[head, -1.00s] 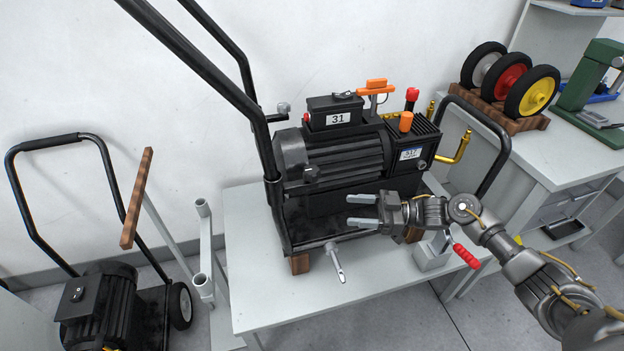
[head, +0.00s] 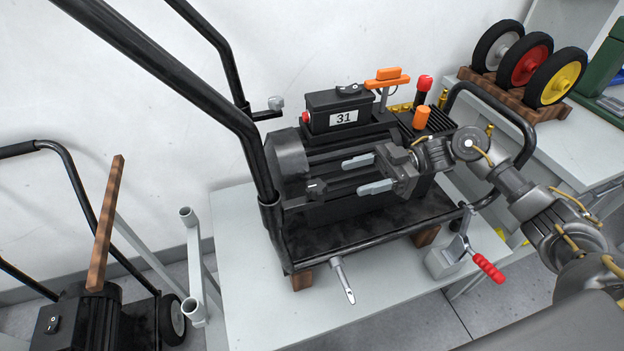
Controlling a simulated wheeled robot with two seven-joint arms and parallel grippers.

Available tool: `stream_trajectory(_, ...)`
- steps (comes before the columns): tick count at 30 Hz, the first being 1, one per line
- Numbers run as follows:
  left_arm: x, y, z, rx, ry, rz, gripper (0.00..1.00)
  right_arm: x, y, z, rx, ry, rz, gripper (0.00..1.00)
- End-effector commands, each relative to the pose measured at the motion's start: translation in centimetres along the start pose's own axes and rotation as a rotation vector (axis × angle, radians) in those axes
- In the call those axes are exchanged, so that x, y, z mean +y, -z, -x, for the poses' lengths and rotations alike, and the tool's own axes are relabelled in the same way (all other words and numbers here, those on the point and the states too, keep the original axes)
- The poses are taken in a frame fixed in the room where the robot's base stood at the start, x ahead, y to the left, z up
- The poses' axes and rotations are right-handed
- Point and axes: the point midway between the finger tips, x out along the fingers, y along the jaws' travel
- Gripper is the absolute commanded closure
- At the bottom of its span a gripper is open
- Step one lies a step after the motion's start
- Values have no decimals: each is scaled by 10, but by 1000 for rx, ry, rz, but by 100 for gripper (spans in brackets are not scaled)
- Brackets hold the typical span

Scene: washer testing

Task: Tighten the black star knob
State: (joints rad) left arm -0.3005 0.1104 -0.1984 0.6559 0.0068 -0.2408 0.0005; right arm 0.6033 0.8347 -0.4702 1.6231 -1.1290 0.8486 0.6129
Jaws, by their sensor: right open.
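The black pressure washer (head: 345,212) stands on a grey bench, with a motor and a box labelled 31. A small dark knob-like part (head: 316,188) with a pale mark sits on the motor's lower left front. I cannot tell whether it is the black star knob; no star shape is clear. My right gripper (head: 364,174) is open and empty in front of the motor's ribs, fingers pointing left, to the right of that part and apart from it. The gripper and arm hide the right side of the machine. My left gripper is not in view.
A red-handled toggle clamp (head: 486,266) stands at the bench's right front. The washer's black tube handle (head: 190,75) rises at the left. Three wheels (head: 527,62) sit on a wooden rack at back right. The bench's front left (head: 265,310) is clear.

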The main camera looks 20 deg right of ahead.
Motion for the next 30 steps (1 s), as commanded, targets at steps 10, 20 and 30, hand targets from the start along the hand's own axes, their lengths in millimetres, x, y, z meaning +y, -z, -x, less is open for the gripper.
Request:
stream_trajectory(10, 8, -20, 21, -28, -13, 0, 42, -1, 4, -50, 4, -1, 0, 40)
stream_trajectory(20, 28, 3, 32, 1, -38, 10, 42, 0, 1, -99, 1, -1, 0, 40)
stream_trajectory(30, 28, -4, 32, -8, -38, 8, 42, 0, 0, -107, 0, -2, 0, 40)
